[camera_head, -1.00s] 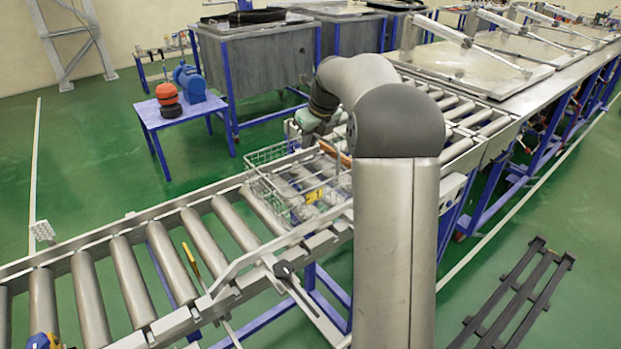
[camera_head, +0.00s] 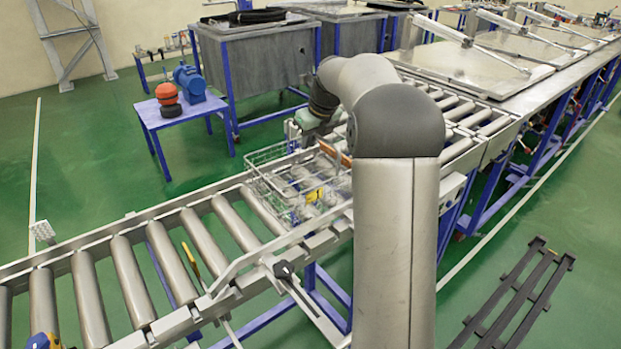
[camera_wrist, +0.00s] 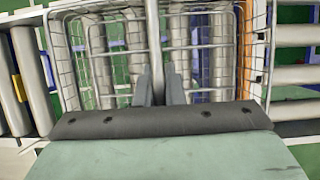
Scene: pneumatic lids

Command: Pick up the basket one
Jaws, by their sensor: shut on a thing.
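The wire basket (camera_head: 262,187) is over the roller conveyor, just left of my arm in the head view. It is an open silver wire mesh box, and the rollers show through it. It fills the upper part of the wrist view (camera_wrist: 237,62). My gripper (camera_wrist: 162,84) has its two grey fingers closed around a bar that crosses the middle of the basket. In the head view my fingers are hidden, and my arm covers the basket's right side. I cannot tell whether the basket's base touches the rollers.
A blue table (camera_head: 178,118) with a pump (camera_head: 189,82) stands behind. Grey tanks (camera_head: 268,70) stand at the back. A dark rack (camera_head: 515,297) lies on the floor at right.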

